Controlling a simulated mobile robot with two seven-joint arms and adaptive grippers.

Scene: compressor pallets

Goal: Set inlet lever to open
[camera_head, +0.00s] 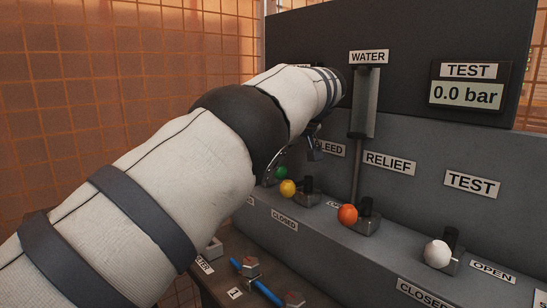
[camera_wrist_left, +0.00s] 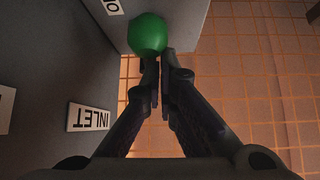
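The inlet lever's green ball knob (camera_head: 281,173) shows just past my left forearm in the head view, at the far end of the row of levers. In the left wrist view the green knob (camera_wrist_left: 147,34) is at the top, just beyond the fingertips of my left gripper (camera_wrist_left: 159,68). The fingers are drawn nearly together with nothing visible between them. The left fingertip is close to the knob's lower edge; I cannot tell whether it touches. The INLET label (camera_wrist_left: 88,117) is to the left of the fingers. The lever's shaft is hidden. My right gripper is not in view.
Levers with yellow (camera_head: 288,188), orange (camera_head: 347,214) and white (camera_head: 437,254) knobs stand along the grey panel ledge. A gauge display (camera_head: 467,94) reads 0.0 bar. A WATER column (camera_head: 365,103) rises behind. Blue-handled parts (camera_head: 262,288) lie lower down.

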